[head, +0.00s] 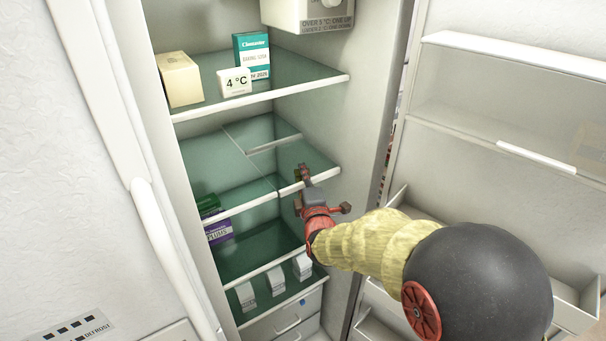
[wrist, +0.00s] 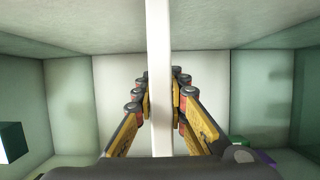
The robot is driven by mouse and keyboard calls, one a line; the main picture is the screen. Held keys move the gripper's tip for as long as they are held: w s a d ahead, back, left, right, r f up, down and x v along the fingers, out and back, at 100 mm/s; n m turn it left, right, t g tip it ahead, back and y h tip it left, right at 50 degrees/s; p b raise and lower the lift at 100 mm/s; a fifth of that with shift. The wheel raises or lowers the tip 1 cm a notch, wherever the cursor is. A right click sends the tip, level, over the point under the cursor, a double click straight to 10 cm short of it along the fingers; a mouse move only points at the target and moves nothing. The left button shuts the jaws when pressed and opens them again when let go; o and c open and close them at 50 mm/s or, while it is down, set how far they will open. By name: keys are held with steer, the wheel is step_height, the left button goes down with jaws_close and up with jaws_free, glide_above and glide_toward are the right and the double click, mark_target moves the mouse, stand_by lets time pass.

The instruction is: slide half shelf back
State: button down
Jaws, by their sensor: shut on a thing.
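The half shelf (head: 268,166) is a green glass panel with white front and back trim, on the right side of the fridge's middle level. My gripper (head: 303,174) reaches in from the lower right and is at its front trim. In the wrist view, the fingers are shut on both sides of the white trim of the half shelf (wrist: 160,60), which runs upright through the picture. The fingers partly hide the trim in the head view. The other half (head: 212,160) of this level lies to the left, its front trim roughly in line.
The shelf above holds a tan box (head: 180,79), a white "4 °C" block (head: 235,82) and a teal carton (head: 252,57). A purple and green box (head: 218,230) stands below the left half. The open door (head: 500,110) is at right. The half shelf's top looks clear.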

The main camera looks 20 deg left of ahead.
steer(key=shift+s+f, duration=0.1)
steer(key=shift+f, duration=0.35)
steer(key=c, duration=2.2)
jaws_free()
steer(key=o, duration=0.4)
steer(key=shift+r, duration=0.25)
steer(key=shift+o, duration=0.2)
steer(key=v, duration=1.1)
steer(key=shift+s+d, duration=0.2)
steer(key=shift+s, duration=0.15)
